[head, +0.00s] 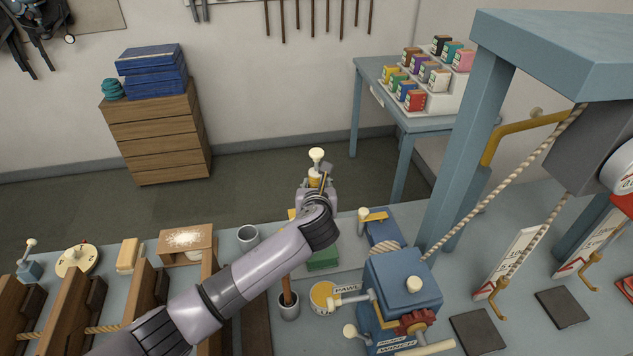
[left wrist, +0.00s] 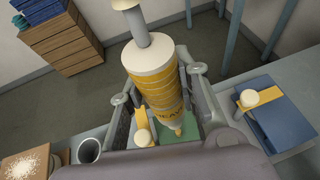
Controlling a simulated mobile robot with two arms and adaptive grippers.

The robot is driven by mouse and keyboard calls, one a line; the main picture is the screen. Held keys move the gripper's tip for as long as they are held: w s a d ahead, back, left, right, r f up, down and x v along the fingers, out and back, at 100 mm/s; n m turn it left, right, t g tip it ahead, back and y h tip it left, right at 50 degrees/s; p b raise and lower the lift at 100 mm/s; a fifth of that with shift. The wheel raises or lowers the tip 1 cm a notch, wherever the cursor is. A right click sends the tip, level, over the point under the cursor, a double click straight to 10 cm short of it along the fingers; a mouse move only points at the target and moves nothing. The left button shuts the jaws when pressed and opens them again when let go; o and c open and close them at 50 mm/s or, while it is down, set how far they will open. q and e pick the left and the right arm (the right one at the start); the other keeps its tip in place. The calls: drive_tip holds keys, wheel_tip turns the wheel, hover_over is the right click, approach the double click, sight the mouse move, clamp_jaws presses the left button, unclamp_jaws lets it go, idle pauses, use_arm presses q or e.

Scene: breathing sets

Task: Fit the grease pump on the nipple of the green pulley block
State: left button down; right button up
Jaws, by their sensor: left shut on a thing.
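The grease pump is a yellow cylinder (left wrist: 157,84) with a pale top and a plunger knob; in the head view its knob (head: 316,155) stands above my gripper. My left gripper (head: 317,188) is shut around the pump, which is roughly upright above the bench. The green pulley block (head: 323,260) is below the gripper, partly hidden by my arm. In the left wrist view a strip of green (left wrist: 190,134) shows beside the pump's lower end. The nipple is hidden, and I cannot tell whether the pump touches the block. My right gripper is not in view.
A blue block (left wrist: 285,110) with a yellow strip and cream knob stands right of the gripper. The blue winch (head: 403,285), a yellow-topped tin (head: 323,296) and a blue post (head: 460,150) crowd the right. A grey cup (head: 248,237) stands left.

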use_arm(q)
drive_tip(key=shift+f+b, duration=0.85)
drive_tip(key=shift+f, duration=1.4)
drive_tip(key=shift+f+b, duration=0.3)
drive_tip(key=shift+f, duration=0.65)
drive_tip(key=c, duration=1.1)
unclamp_jaws()
drive_tip(key=shift+f, duration=0.1)
